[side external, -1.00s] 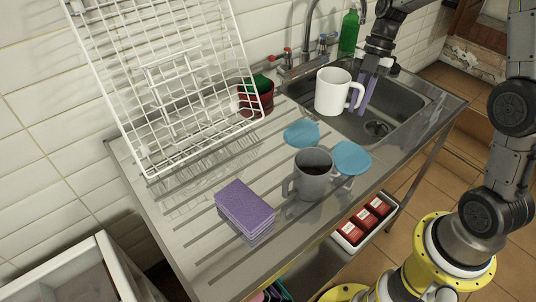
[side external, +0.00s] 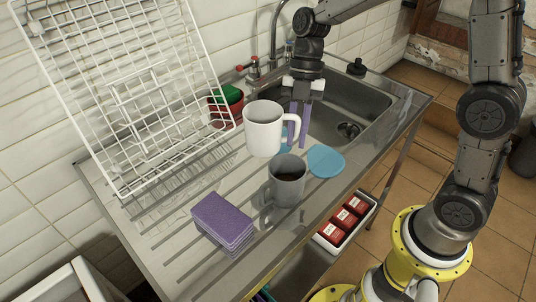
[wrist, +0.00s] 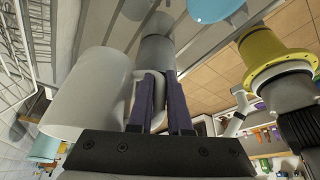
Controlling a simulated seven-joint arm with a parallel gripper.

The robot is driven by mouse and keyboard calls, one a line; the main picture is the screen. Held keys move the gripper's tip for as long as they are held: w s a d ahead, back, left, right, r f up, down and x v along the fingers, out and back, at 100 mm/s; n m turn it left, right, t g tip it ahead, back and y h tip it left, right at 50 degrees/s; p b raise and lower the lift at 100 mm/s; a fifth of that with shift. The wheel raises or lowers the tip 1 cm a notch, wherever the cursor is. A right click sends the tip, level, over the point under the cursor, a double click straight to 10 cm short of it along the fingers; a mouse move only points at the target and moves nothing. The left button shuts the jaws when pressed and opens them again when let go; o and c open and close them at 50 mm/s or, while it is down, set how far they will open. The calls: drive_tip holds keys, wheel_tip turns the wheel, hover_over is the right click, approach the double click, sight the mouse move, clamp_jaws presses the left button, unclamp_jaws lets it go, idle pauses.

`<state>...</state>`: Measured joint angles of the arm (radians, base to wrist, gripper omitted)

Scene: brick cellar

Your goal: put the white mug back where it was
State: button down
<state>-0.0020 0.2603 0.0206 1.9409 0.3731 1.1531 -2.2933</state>
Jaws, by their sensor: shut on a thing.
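The white mug (side external: 264,132) hangs upright in the air over the drainboard, its handle to the right. My gripper (side external: 297,143) has its purple fingers shut on that handle. In the wrist view the mug (wrist: 90,95) is left of the fingers (wrist: 160,78). One blue coaster (side external: 325,161) lies bare on the drainboard. Another blue coaster (side external: 284,147) is mostly hidden behind the white mug, the fingers and the grey mug. The grey mug (side external: 287,184), with dark contents, stands just in front of the white mug in the picture.
A purple sponge stack (side external: 222,221) lies front left on the drainboard (side external: 180,262). A white wire rack (side external: 128,95) leans on the wall, with a red-and-green bowl stack (side external: 226,102) beside it. The sink (side external: 350,105) is behind right. A tray of red boxes (side external: 345,222) is below.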

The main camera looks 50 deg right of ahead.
drive_tip(key=w+f, duration=0.3)
drive_tip(key=w+a+f, duration=0.1)
drive_tip(key=w+f, duration=0.2)
drive_tip(key=shift+w+a+f, duration=0.1)
drive_tip(key=shift+a+f, duration=0.05)
drive_tip(key=shift+a, duration=0.05)
drive_tip(key=shift+w+f, duration=0.1)
drive_tip(key=shift+f, duration=1.55)
drive_tip(key=shift+f, duration=0.2)
drive_tip(key=c, duration=0.8)
unclamp_jaws()
drive_tip(key=shift+c, duration=0.2)
